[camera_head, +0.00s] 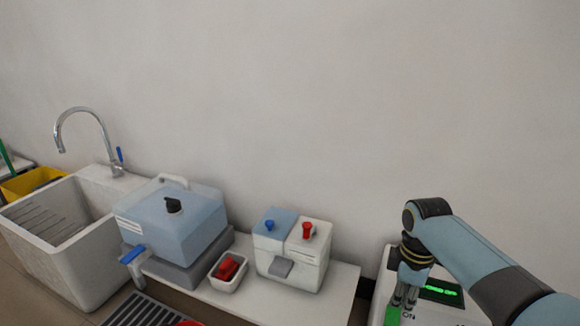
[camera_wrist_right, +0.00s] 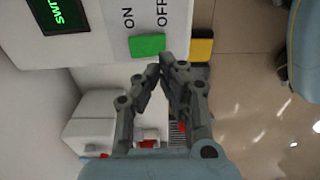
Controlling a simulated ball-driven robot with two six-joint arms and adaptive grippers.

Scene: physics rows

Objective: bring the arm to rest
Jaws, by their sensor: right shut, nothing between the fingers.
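My right arm (camera_head: 470,258) comes in from the right edge in the head view. Its right gripper (camera_head: 403,303) points down over a white machine (camera_head: 448,313) and is shut and empty. In the wrist view the gripper (camera_wrist_right: 160,72) has its fingertips close together, just beside the green ON button (camera_wrist_right: 147,46). I cannot tell whether they touch the machine. The machine's dark display (camera_head: 441,291) shows green characters. My left gripper is not in view.

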